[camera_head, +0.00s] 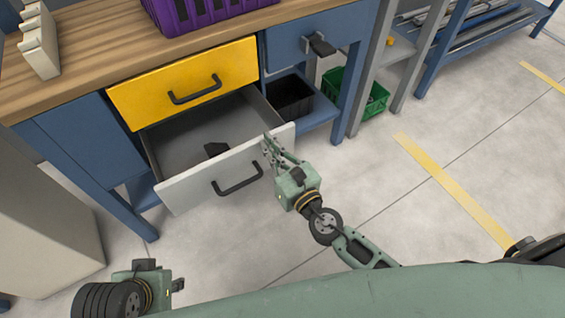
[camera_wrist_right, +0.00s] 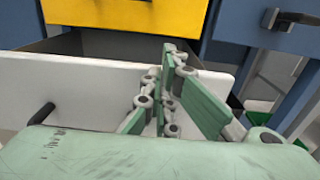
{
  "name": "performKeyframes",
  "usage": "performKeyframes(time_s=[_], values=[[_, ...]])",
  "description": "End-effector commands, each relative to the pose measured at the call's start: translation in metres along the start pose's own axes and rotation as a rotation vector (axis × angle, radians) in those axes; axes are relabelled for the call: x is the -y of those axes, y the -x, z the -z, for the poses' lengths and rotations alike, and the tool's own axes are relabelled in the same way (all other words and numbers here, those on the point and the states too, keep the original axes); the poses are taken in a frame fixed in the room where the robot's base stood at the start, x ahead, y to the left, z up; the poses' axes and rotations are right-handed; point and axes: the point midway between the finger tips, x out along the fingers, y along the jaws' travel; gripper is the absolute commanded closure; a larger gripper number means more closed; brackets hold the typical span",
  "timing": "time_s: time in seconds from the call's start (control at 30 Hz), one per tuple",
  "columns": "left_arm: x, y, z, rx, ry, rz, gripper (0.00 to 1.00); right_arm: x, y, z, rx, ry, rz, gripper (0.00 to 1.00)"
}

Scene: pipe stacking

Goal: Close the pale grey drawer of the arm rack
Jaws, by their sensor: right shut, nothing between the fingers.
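The pale grey drawer (camera_head: 200,185) stands pulled out below the yellow drawer, with its dark handle (camera_head: 238,180) on the front. A small dark object (camera_head: 215,149) lies inside it. My right gripper (camera_head: 270,146) is shut and empty, with its fingertips at the right end of the drawer front, right of the handle. In the right wrist view, the fingers (camera_wrist_right: 168,95) overlap the white front panel (camera_wrist_right: 85,85); whether they touch it I cannot tell. My left gripper (camera_head: 150,287) shows only in part at the bottom left; its fingers cannot be made out.
The yellow drawer (camera_head: 190,75) above is shut. A purple crate (camera_head: 205,10) stands on the wooden worktop (camera_head: 90,60). A black bin (camera_head: 291,97) and a green crate (camera_head: 362,95) sit to the right of the drawer. The floor in front is clear.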

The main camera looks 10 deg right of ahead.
Motion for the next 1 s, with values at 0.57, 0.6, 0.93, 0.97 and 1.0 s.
performKeyframes(time_s=[0.57, 0.6, 0.93, 0.97, 1.0], values=[[0.000, -0.007, -0.002, 0.000, 0.000, 0.000, 0.70, 0.000, -0.132, 0.001, 0.001, 0.001, -0.001, 1.00], [0.000, -0.007, -0.002, 0.000, 0.000, 0.000, 0.70, -0.001, -0.137, 0.001, 0.001, 0.000, -0.001, 1.00], [0.000, -0.010, -0.003, 0.000, 0.000, 0.000, 0.70, 0.000, -0.157, 0.001, -0.001, -0.001, 0.000, 1.00], [0.000, -0.010, -0.003, 0.000, 0.000, 0.000, 0.70, 0.000, -0.157, 0.001, -0.001, -0.001, 0.000, 1.00], [0.000, -0.010, -0.003, 0.000, 0.000, 0.000, 0.70, 0.000, -0.157, 0.001, -0.001, -0.001, 0.000, 1.00]])
